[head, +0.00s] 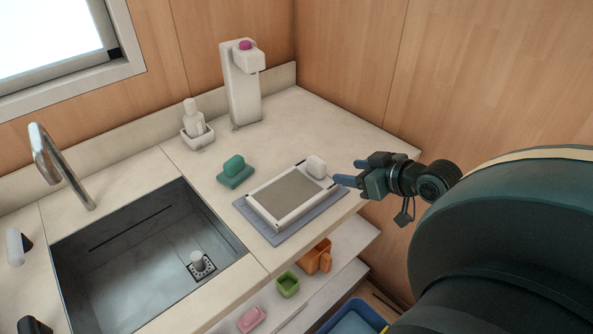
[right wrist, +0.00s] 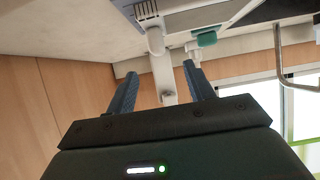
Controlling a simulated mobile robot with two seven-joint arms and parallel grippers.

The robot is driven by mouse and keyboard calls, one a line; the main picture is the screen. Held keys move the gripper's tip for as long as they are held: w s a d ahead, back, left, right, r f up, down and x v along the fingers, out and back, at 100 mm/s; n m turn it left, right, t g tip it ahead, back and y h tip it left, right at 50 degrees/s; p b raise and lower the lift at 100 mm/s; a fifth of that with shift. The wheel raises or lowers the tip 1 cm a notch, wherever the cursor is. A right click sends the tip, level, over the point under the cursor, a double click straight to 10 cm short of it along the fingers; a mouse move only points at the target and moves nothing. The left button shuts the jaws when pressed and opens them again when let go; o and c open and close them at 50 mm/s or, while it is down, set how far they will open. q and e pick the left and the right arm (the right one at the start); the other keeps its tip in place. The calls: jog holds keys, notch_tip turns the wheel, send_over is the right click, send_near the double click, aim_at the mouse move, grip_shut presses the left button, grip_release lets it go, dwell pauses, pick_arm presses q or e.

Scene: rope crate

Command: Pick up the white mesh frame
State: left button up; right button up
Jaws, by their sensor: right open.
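The white mesh frame (head: 255,210) lies flat on a grey mat (head: 272,236) on the counter, right of the sink. Its centre is a beige-grey mesh panel. A small white rounded block (head: 316,167) is at its far right corner; I cannot tell whether it rests on the rim. My right gripper (head: 346,173) is open and empty, just right of that corner, with its fingers pointing left toward it. In the right wrist view, part of the frame (right wrist: 185,19) shows at the top edge, beyond the spread fingers (right wrist: 160,88). My left gripper is out of view.
A teal sponge on a dish (head: 234,178) sits left of the frame. A white dispenser (head: 241,95) and a small white bottle in a holder (head: 195,132) stand behind. The sink (head: 150,250) is at left. Lower shelves hold orange, green and pink items.

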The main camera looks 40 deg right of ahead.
aim_at(318, 160)
jog(key=x, duration=0.2)
jog(key=r+x, duration=0.1)
jog(key=x, duration=0.5)
jog(key=shift+w+d+r, duration=0.2)
jog(key=shift+w+d, duration=0.05)
jog(key=shift+w, duration=0.1)
jog(key=x, duration=0.5)
jog(key=shift+p, duration=0.4)
grip_shut()
